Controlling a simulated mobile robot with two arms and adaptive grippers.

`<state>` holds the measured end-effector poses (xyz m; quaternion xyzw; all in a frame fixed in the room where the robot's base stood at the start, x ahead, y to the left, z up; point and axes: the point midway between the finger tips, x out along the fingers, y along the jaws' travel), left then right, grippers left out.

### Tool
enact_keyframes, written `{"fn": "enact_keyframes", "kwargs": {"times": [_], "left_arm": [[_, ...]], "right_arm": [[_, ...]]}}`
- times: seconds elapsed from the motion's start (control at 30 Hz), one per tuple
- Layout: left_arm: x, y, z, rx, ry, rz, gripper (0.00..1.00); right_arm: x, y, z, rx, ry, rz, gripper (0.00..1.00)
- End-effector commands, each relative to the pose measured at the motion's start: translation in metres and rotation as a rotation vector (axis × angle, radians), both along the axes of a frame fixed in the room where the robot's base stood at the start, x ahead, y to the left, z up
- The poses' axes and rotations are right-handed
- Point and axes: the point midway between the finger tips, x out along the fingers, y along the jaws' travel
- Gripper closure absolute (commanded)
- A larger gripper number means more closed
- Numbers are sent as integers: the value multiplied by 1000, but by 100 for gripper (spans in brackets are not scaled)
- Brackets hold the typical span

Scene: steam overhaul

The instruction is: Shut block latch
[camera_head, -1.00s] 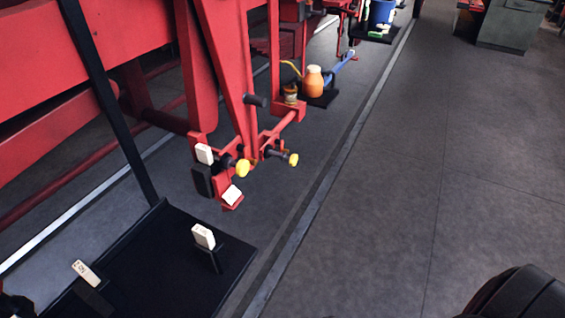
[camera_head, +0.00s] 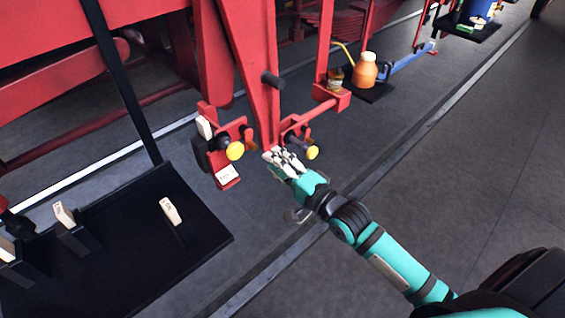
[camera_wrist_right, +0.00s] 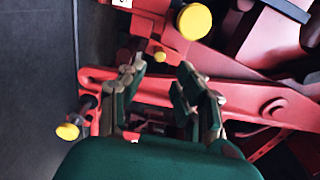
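In the head view, two dark handles with yellow ends show on red brackets low on the red frame: a left yellow knob (camera_head: 235,150) and a right yellow knob (camera_head: 312,152). I cannot tell which part is the block latch. My right gripper (camera_head: 284,158) is between them, close to the right knob, partly covering the red bracket behind. In the right wrist view the fingers (camera_wrist_right: 160,78) are apart and empty, before a red bar (camera_wrist_right: 240,92). A large yellow knob (camera_wrist_right: 194,21) is above them and another (camera_wrist_right: 68,131) is lower left. My left gripper is out of view.
A black tray (camera_head: 130,270) with white-labelled stands is at lower left. A white tag (camera_head: 227,175) hangs below the left knob. An orange jug (camera_head: 365,70) stands on a black mat farther back. Grey floor (camera_head: 480,170) is clear on the right.

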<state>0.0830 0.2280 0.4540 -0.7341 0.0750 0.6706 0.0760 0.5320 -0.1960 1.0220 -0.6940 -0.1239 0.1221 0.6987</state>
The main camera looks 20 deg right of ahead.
Motion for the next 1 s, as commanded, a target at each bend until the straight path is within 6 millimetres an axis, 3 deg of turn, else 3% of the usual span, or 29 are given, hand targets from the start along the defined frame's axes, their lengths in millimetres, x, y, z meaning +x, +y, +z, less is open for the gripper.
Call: {"fn": "enact_keyframes", "kwargs": {"times": [0.27,0.6,1.0], "left_arm": [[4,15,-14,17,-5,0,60],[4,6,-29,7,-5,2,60],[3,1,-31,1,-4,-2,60]], "right_arm": [[26,9,-3,-2,-3,-1,67],[57,20,-2,-3,-1,-1,67],[63,23,-1,-4,1,-1,67]]}}
